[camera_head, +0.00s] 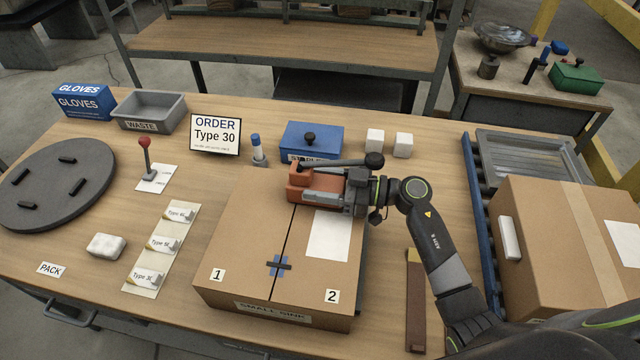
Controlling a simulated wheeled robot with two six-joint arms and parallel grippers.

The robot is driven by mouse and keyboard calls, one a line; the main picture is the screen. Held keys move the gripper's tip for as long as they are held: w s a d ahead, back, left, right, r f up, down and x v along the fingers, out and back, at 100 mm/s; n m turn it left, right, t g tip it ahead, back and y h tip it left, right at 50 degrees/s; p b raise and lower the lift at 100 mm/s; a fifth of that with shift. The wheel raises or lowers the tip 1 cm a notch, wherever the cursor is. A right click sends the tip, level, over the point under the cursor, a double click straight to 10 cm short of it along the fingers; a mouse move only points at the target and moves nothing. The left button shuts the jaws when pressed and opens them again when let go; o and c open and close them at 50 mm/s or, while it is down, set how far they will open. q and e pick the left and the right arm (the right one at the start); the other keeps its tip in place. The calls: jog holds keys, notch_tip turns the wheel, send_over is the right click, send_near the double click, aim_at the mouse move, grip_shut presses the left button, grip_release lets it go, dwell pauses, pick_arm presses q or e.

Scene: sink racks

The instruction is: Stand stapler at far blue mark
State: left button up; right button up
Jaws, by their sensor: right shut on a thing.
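The orange-brown stapler (304,183) is over the far part of the closed cardboard box, near the far end of its centre seam. Its dark lever with a round black knob points to the right. My right gripper (347,192) is shut on the stapler from its right side. I cannot tell whether the stapler's base touches the box top. A near blue mark (272,267) shows as a cross on the seam, with a dark strip over it. No far blue mark shows; the stapler and gripper cover that part of the seam. My left gripper is not in view.
The cardboard box (240,240) has flaps labelled 1 and 2. A blue-capped bottle (257,150) stands at the back left. A larger carton (560,240) sits on the right conveyor.

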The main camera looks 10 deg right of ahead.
jog(key=shift+f, duration=0.1)
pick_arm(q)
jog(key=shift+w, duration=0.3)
pick_arm(e)
jog(key=shift+f, duration=0.1)
jog(key=o, duration=1.2)
jog(key=shift+f, duration=0.1)
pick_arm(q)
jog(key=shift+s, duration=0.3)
pick_arm(e)
jog(key=shift+o, duration=1.4)
jog(key=b+v, duration=0.1)
jog(key=v, duration=0.5)
jog(key=shift+s+d, duration=0.2)
jog(key=shift+d, duration=0.15)
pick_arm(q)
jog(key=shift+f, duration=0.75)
pick_arm(e)
jog(key=shift+s+d, duration=0.15)
jog(key=shift+d, duration=0.2)
